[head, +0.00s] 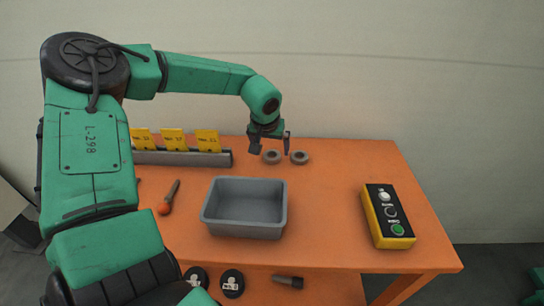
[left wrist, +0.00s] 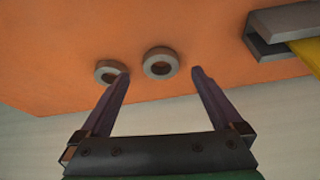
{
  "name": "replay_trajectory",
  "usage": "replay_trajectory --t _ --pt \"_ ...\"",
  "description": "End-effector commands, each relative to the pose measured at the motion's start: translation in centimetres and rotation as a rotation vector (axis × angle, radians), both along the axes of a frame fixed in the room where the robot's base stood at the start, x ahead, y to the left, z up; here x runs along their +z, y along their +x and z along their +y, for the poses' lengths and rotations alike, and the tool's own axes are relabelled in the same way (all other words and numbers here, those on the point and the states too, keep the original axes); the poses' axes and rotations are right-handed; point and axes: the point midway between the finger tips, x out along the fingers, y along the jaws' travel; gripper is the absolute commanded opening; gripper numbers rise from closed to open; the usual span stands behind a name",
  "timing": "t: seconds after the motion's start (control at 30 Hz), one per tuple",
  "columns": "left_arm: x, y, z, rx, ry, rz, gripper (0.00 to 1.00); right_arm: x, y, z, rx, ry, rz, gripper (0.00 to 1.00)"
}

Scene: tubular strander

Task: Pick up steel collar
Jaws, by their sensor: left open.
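Two grey steel collars lie flat on the orange table near its back edge. The left collar (head: 271,157) and the right collar (head: 300,157) sit side by side, a little apart. My left gripper (head: 270,148) is open above and around the left collar in the head view, with nothing between its fingers. In the left wrist view, one collar (left wrist: 160,63) shows between the fingertips and the other collar (left wrist: 110,71) is partly covered by the left finger. I cannot tell how high the fingertips are above the table. My right gripper is not in view.
A grey rail (head: 190,158) with several yellow cards stands left of the collars. A grey bin (head: 246,229) is in front, and a yellow control box (head: 388,217) is at the right. An orange-handled tool (head: 165,208) lies left of the bin. Table between collars and control box is clear.

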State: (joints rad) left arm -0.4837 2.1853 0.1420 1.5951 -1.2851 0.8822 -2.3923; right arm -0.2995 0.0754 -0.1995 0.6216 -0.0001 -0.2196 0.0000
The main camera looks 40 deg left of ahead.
Motion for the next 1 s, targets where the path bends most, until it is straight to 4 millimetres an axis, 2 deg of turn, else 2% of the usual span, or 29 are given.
replay_trajectory --t 0.1,0.2,0.4,0.43,0.57,0.6,0.67,0.7,0.9,1.0 --pt "-2.2 0.7 0.6 0.002 0.001 0.006 1.00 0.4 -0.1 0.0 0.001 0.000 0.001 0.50" --pt "-3.3 1.1 0.8 0.001 0.001 0.003 1.00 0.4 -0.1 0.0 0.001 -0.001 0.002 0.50" --pt "-3.4 1.3 0.8 0.000 0.000 -0.001 1.00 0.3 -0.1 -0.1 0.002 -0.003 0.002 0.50" --pt "-3.4 1.3 0.8 0.000 -0.001 0.000 0.96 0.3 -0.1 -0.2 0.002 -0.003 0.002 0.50" --pt "-3.4 1.2 0.8 0.000 0.000 0.000 0.46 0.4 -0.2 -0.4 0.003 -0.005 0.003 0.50" --pt "-3.4 1.2 0.8 0.000 0.000 0.000 0.31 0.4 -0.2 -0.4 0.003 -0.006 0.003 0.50" --pt "-3.4 1.2 0.8 0.000 0.000 0.000 0.08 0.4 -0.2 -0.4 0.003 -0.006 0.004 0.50" --pt "-3.4 1.2 0.8 0.000 0.000 0.000 0.00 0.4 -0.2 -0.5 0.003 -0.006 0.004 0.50" --pt "-3.3 1.3 0.8 0.000 0.000 -0.001 0.00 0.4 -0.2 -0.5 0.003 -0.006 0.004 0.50" --pt "-2.3 1.3 0.8 0.001 0.000 -0.003 0.00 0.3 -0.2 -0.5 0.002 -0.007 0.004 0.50"
